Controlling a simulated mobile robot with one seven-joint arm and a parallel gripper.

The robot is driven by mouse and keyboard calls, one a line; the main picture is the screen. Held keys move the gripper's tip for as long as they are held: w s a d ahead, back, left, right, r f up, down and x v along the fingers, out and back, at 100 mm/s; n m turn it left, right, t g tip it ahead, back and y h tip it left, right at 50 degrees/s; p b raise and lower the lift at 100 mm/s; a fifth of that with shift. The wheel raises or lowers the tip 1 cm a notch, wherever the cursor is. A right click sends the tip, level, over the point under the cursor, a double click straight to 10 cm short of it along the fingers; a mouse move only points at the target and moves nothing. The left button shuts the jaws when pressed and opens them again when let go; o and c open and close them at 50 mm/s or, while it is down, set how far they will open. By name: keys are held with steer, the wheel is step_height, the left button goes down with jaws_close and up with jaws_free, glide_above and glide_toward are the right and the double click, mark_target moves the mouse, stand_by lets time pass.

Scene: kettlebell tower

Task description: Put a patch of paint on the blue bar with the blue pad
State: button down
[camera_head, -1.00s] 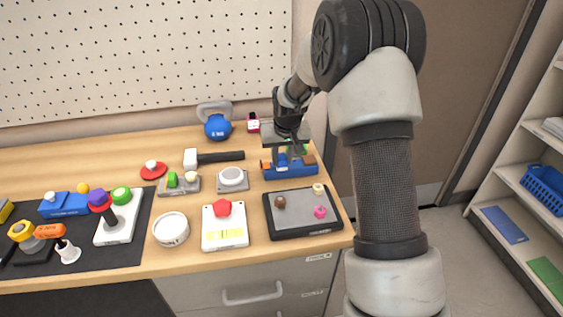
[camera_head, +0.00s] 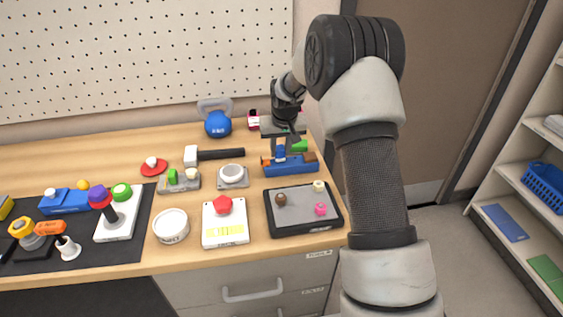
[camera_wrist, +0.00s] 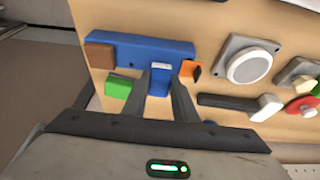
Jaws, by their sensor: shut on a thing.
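The blue bar (camera_head: 292,169) lies at the back right of the bench, and it fills the upper middle of the wrist view (camera_wrist: 135,48). A brown piece (camera_wrist: 100,56) is at one end and an orange piece (camera_wrist: 190,70) at the other. My gripper (camera_wrist: 161,75) is shut on the blue pad (camera_wrist: 159,83), which also shows between its fingers in the head view (camera_head: 281,153). The pad is at the bar's back edge; I cannot tell if it touches. I make out no paint patch on the bar.
A green block (camera_head: 299,147) is close behind the bar. A dark tray (camera_head: 302,223) with small pieces is in front. A round white dial (camera_head: 232,174) and a black-handled hammer (camera_head: 220,155) lie left. A blue kettlebell (camera_head: 217,124) stands behind.

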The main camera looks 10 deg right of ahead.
steer(key=shift+w, duration=0.2)
steer(key=shift+s+b, duration=0.85)
steer(key=shift+s, duration=1.4)
steer(key=shift+w+f+p, duration=0.15)
steer(key=shift+w+p, duration=0.2)
steer(key=shift+w, duration=1.85)
